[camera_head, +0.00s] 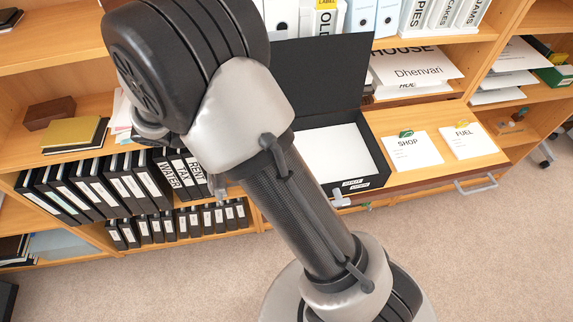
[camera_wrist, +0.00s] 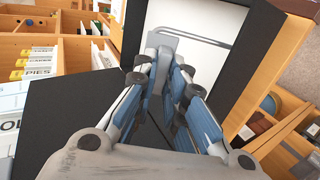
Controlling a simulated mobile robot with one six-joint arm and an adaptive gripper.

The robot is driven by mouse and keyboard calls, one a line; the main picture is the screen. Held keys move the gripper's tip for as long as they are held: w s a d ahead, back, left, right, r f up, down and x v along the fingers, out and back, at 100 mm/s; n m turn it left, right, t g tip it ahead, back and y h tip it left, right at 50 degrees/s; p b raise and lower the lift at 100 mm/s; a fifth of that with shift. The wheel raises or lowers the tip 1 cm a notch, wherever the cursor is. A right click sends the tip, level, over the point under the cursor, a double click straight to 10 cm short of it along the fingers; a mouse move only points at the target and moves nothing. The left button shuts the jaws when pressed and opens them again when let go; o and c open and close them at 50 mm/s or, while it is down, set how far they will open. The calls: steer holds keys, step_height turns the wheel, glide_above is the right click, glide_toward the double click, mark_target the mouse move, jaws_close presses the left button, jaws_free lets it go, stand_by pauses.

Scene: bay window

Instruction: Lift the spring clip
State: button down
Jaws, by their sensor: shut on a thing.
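The spring clip shows in the wrist view as a grey tab (camera_wrist: 164,40) with a thin grey wire loop (camera_wrist: 205,41). It lies over white paper (camera_wrist: 198,15) inside an open black box file (camera_head: 375,150). My gripper (camera_wrist: 160,66), with blue-sided fingers, is shut on the tab. The fingertips partly hide the tab. In the head view my arm covers the gripper, the clip and the left part of the box; the white paper (camera_head: 335,152) shows there. I cannot tell whether the wire is clear of the paper.
The raised black lid (camera_head: 325,75) stands behind the box. The SHOP sheet (camera_head: 412,152) and FUEL sheet (camera_head: 468,141) lie on the wooden surface to the right. Black binders (camera_head: 95,190) fill the left shelf. Carpet (camera_head: 470,255) in front is clear.

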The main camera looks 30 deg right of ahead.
steer(key=shift+w+a+h, duration=0.1)
steer(key=shift+a+h, duration=0.25)
steer(key=shift+h, duration=0.05)
steer(key=shift+w+a+g+h, duration=0.15)
steer(key=shift+a+g+h, duration=0.15)
steer(key=shift+a+h, duration=0.35)
steer(key=shift+w+a+f+h+b, duration=0.2)
steer(key=shift+a+h+b, duration=0.15)
steer(key=shift+a+h, duration=0.35)
steer(key=shift+d, duration=0.15)
